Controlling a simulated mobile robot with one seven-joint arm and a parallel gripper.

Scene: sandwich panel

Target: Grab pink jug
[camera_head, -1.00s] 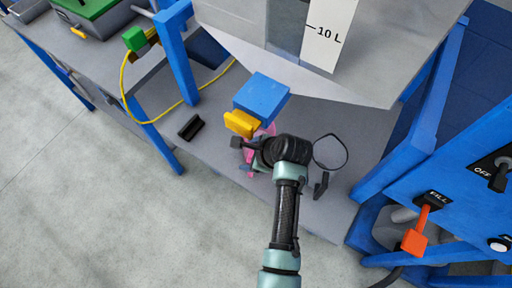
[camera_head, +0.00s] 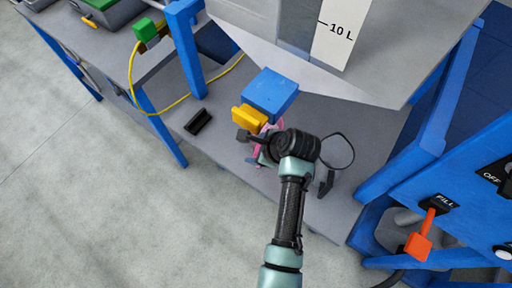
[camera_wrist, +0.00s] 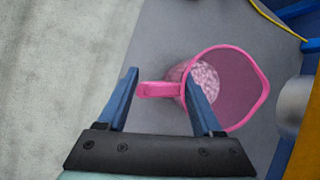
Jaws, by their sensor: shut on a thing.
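The pink jug (camera_wrist: 240,85) shows from above in the wrist view, open at the top, with pale speckles inside. Its handle (camera_wrist: 158,90) points left and lies between the two fingers of my gripper (camera_wrist: 163,95). My gripper is shut on the jug at the handle side, with the right finger at the jug's rim. In the head view only bits of the pink jug (camera_head: 258,152) show, behind my wrist and below the yellow valve handle. My fingers are mostly hidden there.
A blue block (camera_head: 270,92) with a yellow handle (camera_head: 249,117) hangs under the grey tank (camera_head: 400,55), close above the jug. A black block (camera_head: 198,121) lies on the grey shelf (camera_head: 215,150). Blue posts stand on both sides. An orange lever (camera_head: 421,238) is at right.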

